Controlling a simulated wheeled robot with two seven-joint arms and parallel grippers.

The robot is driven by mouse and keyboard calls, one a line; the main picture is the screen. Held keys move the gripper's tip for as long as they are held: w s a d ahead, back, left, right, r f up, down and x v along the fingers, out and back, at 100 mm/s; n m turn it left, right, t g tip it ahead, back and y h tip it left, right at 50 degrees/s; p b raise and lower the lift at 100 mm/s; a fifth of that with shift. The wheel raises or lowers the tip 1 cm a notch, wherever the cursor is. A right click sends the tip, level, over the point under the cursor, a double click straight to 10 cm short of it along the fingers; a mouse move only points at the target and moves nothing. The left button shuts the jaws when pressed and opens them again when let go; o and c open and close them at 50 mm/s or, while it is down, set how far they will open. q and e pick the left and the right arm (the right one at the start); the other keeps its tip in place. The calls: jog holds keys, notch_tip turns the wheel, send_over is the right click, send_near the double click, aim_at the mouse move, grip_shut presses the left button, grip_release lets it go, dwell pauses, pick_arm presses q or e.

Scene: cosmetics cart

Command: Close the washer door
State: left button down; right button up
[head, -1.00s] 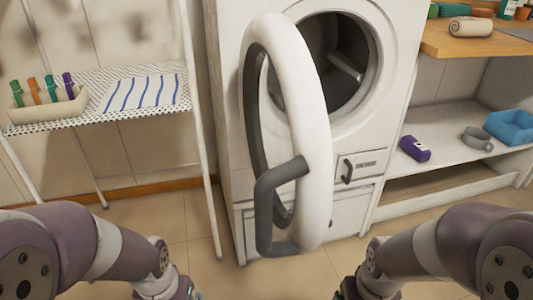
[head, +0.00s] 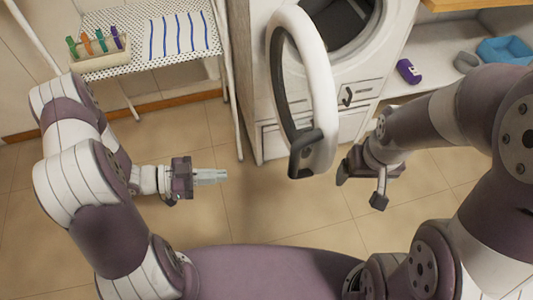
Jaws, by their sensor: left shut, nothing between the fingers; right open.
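The white washer (head: 268,95) stands at the back centre. Its round door (head: 325,85), a white ring with a dark inner rim, stands wide open toward me, seen almost edge-on. The dark door handle (head: 306,148) is at its lower near side. The dark drum opening (head: 335,22) shows behind the door. My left gripper (head: 218,176) is shut and empty, left of the door and apart from it. My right gripper (head: 360,188) is open, just right of the door's lower edge, with a small gap in the picture. Whether it touches the door is unclear.
The tiled floor (head: 265,210) between my grippers is clear.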

pick_arm(q)
jog(key=d+r+h, duration=0.1)
jog(key=d+r, duration=0.1)
jog(key=d, duration=0.5)
jog(key=w+d+r+m+g+h, duration=0.1)
jog(key=d, duration=0.6)
jog(key=shift+d+r, duration=0.3)
jog(key=shift+r, duration=0.1)
pick_arm(e)
jog(key=shift+w+d+f, duration=0.1)
jog(key=shift+w+f, duration=0.05)
jog(key=shift+f, duration=0.1)
